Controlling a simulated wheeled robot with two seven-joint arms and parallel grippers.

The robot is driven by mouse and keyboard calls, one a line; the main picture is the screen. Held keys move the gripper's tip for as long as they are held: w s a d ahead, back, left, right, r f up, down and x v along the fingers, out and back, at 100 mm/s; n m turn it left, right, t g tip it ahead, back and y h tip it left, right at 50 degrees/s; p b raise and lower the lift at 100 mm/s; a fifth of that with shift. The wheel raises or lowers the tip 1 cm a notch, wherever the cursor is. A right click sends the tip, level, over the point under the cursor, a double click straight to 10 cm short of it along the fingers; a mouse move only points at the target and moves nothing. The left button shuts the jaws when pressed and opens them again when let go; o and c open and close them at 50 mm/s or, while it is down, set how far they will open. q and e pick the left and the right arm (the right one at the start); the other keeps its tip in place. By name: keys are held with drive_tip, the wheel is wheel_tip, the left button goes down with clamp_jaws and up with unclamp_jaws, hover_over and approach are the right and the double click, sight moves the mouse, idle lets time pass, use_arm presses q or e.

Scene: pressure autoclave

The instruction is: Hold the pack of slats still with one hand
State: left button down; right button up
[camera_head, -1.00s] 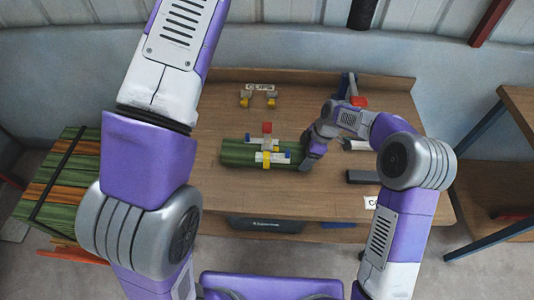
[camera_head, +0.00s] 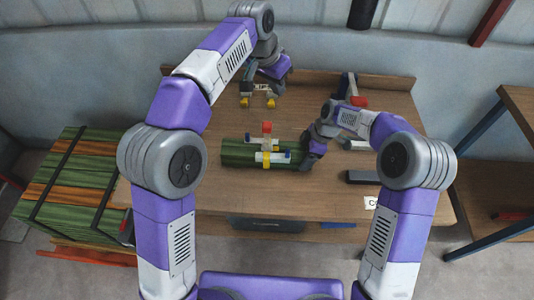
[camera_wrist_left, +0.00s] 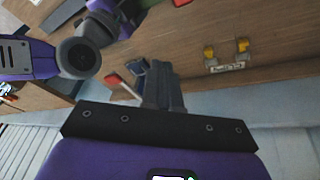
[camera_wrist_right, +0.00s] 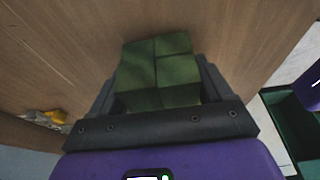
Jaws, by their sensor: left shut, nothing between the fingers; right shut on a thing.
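The pack of slats (camera_head: 240,154) is a green bundle lying flat on the wooden table. A clamp-like clip with a red top (camera_head: 267,127) and a yellow-and-white band sit around its middle-right part. My right gripper (camera_head: 307,161) is shut on the pack's right end. In the right wrist view the green slat ends (camera_wrist_right: 160,75) show between its two fingers. My left gripper (camera_head: 279,86) is over the table's back part, beside the clips, shut and empty. Its closed fingers also show in the left wrist view (camera_wrist_left: 160,88).
Yellow-and-grey clips (camera_wrist_left: 226,52) stand by a label at the table's back. A fixture with a red part (camera_head: 357,101) stands at the back right. A dark block (camera_head: 361,177) lies at the right. A large strapped stack of green and brown slats (camera_head: 75,185) stands at the left.

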sight(268, 125)
use_arm(q)
drive_tip(key=s+a+f+m+g+y, duration=0.1)
drive_tip(key=a+f, duration=0.2)
drive_tip(key=f, duration=0.3)
drive_tip(key=s+a+f+g+y, duration=0.1)
drive_tip(key=a+f+y, duration=0.1)
drive_tip(key=f, duration=0.4)
drive_tip(key=shift+s+a+f+m+g, duration=0.3)
drive_tip(key=shift+a+f+m, duration=0.1)
drive_tip(key=shift+a, duration=0.35)
idle(1.2)
drive_tip(key=shift+d+f, duration=0.15)
drive_tip(key=shift+d, duration=1.05)
drive_tip(key=shift+d+f, duration=0.1)
drive_tip(key=shift+d, duration=1.05)
drive_tip(key=shift+a, duration=0.15)
drive_tip(key=shift+a+r, duration=0.2)
drive_tip(key=shift+a, duration=0.9)
drive_tip(key=shift+a+r, duration=0.15)
drive_tip(key=shift+a, duration=0.9)
drive_tip(key=shift+d, duration=0.1)
